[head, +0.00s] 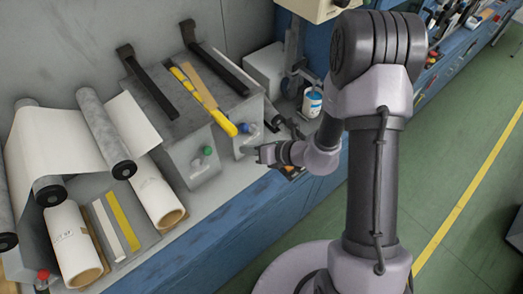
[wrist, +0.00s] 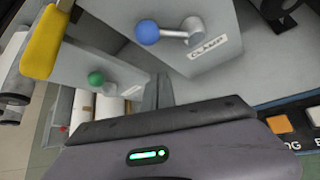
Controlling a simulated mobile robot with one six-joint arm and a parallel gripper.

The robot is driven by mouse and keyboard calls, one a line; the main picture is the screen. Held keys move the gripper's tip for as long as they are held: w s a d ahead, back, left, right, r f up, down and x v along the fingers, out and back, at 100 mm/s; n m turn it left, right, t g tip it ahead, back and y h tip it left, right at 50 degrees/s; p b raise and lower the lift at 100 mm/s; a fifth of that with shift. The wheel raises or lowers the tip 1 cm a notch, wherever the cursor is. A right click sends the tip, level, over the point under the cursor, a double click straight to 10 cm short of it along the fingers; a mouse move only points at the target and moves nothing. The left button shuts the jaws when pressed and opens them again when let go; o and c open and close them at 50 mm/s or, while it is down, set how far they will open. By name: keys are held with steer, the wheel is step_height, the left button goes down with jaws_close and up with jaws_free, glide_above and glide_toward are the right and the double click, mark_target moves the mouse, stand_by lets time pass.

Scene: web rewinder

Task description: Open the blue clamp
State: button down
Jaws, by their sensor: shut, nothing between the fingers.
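The blue clamp (wrist: 148,32) is a short metal lever with a round blue knob, at the top of the wrist view. It sits on a grey panel beside a label that appears to read CLAMP. In the head view its blue knob (head: 245,128) is on the front of the grey machine. My gripper (head: 268,153) is shut and empty, just in front of the machine, to the right of and below the blue knob. In the wrist view my gripper (wrist: 160,118) fills the lower part, apart from the knob.
A green-knobbed lever (head: 207,151) is left of the blue one. A long yellow handle (head: 212,108) sticks out above them. An orange button (wrist: 280,124) is at right in the wrist view.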

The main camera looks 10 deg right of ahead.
mark_target(249, 129)
steer(key=shift+w+d+r+p, duration=0.1)
steer(key=shift+w+r+p, duration=0.3)
steer(key=shift+w+r, duration=0.95)
steer(key=shift+d+r+m+y+p, duration=0.3)
steer(key=shift+r+y+p, duration=0.15)
steer(key=shift+p, duration=0.15)
steer(key=d+m+y, duration=0.1)
steer(key=w+r+m+g+y+p, duration=0.1)
steer(key=m+y, duration=0.1)
steer(key=shift+w+d+r+p, duration=0.1)
steer(key=shift+d+p, duration=0.2)
steer(key=shift+d, duration=0.1)
steer(key=w+d+m+y+b, duration=0.1)
steer(key=m, duration=0.1)
steer(key=d+m+y+b, duration=0.1)
steer(key=m+y+b, duration=0.1)
steer(key=w+d+m+y+b, duration=0.1)
steer(key=m+y+b, duration=0.1)
steer(key=shift+w+d+f+t, duration=0.2)
steer(key=shift+w+d+t, duration=0.15)
steer(key=shift+d+t, duration=0.05)
steer(key=shift+d, duration=0.1)
